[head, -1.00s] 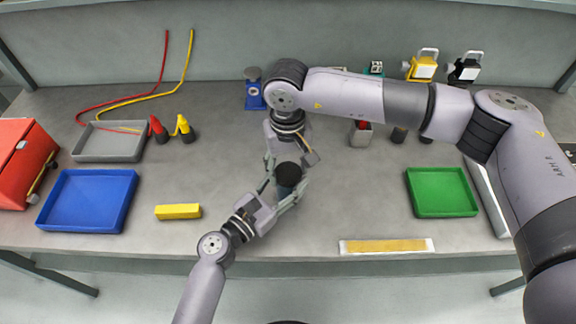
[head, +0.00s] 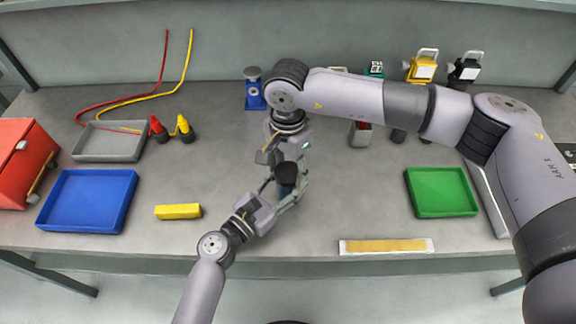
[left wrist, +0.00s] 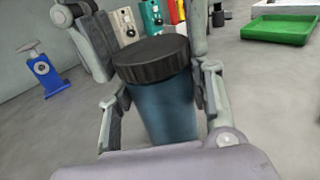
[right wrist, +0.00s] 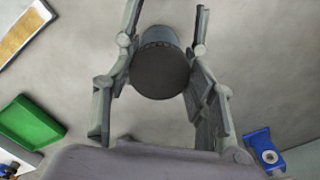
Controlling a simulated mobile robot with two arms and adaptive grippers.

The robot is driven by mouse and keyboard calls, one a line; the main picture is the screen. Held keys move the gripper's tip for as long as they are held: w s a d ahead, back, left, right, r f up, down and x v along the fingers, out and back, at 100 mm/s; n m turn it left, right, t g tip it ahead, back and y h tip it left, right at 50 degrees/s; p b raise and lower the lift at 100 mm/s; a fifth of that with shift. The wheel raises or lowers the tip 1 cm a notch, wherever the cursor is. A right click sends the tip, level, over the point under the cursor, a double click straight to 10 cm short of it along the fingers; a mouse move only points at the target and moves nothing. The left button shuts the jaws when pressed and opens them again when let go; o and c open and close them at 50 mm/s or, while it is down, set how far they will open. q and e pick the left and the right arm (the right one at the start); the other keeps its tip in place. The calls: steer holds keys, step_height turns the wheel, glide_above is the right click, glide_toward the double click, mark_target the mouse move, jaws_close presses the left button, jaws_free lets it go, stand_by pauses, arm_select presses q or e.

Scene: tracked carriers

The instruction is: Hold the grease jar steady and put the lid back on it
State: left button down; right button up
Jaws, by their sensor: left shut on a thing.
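The grease jar is a dark blue cylinder (left wrist: 163,108), upright between the fingers of my left gripper (left wrist: 155,90). Its black ribbed lid (left wrist: 152,58) sits on top of it and looks level; whether it is fully seated I cannot tell. In the head view the lid (head: 287,171) and jar stand near the table's middle, with my left gripper (head: 275,200) shut on the jar from the lower left. My right gripper (right wrist: 165,25) has its fingers apart on either side of the lid (right wrist: 160,70), with slight gaps showing.
A yellow block (head: 178,212) and blue tray (head: 50,201) lie to the left, a green tray (head: 442,212) to the right. A blue stand (head: 254,96) is behind the grippers. The table between the jar and green tray is clear.

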steer(key=o, duration=0.4)
steer(key=shift+r, duration=0.1)
steer(key=shift+r, duration=2.15)
steer(key=shift+c, duration=0.5)
steer(key=n, duration=0.1)
steer(key=r+n, duration=0.1)
steer(key=n, duration=0.1)
steer(key=shift+r+n, duration=0.3)
step_height(320, 180, up, 2)
steer(key=n, duration=0.5)
